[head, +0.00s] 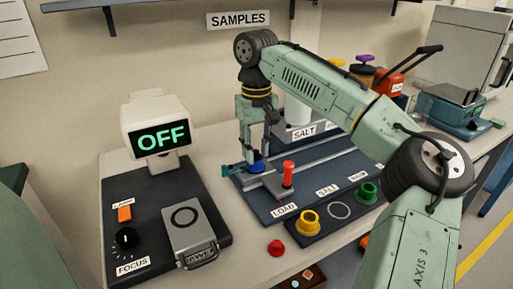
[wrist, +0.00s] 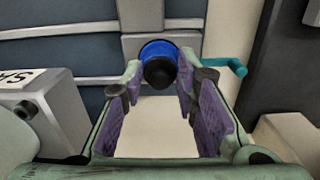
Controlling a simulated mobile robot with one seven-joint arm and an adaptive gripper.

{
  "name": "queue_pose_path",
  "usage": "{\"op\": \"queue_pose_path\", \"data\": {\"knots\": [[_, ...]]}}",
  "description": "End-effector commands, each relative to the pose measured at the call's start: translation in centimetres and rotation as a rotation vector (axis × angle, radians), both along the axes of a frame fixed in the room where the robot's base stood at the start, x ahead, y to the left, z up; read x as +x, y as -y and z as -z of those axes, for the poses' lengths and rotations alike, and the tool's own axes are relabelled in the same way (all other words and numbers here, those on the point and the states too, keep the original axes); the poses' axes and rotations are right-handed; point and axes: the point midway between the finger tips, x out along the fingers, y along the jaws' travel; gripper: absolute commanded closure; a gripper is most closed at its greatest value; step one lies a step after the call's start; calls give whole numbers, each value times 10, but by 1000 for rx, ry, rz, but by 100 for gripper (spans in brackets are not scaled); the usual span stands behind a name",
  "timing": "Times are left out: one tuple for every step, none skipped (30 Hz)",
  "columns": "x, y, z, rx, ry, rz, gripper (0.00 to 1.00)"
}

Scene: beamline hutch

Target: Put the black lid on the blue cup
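The blue cup (head: 257,168) stands by the metal rail on the dark board, below my gripper (head: 256,150). In the wrist view the blue cup (wrist: 156,47) shows just beyond my fingertips (wrist: 161,75). A round black piece, which looks like the black lid (wrist: 160,71), shows against the cup's top, between the fingertips. I cannot tell whether it is fully seated. My fingers are spread, with a visible gap between their purple pads. In the head view my gripper hides much of the cup's top.
A red-topped post (head: 288,174) stands close right of the cup. A teal lever (head: 231,170) is at its left. Yellow (head: 310,222) and green (head: 368,192) pieces sit at the board's front, with a red one (head: 276,247) on the table. The OFF display (head: 160,138) stands left.

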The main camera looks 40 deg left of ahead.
Motion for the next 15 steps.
{"op": "queue_pose_path", "data": {"knots": [[0, 0, 0, 0, 0, 0, 67], [0, 0, 0, 0, 0, 0, 65], [0, 0, 0, 0, 0, 0, 63], [0, 0, 0, 0, 0, 0, 63], [0, 0, 0, 0, 0, 0, 63], [0, 0, 0, 0, 0, 0, 63], [0, 0, 0, 0, 0, 0, 63], [0, 0, 0, 0, 0, 0, 63], [0, 0, 0, 0, 0, 0, 63], [0, 0, 0, 0, 0, 0, 63], [0, 0, 0, 0, 0, 0, 63], [0, 0, -1, 0, 0, 0, 63], [0, 0, -3, 0, 0, 0, 63], [0, 0, -5, 0, 0, 0, 63], [0, -1, -9, 1, 0, -1, 63]]}}
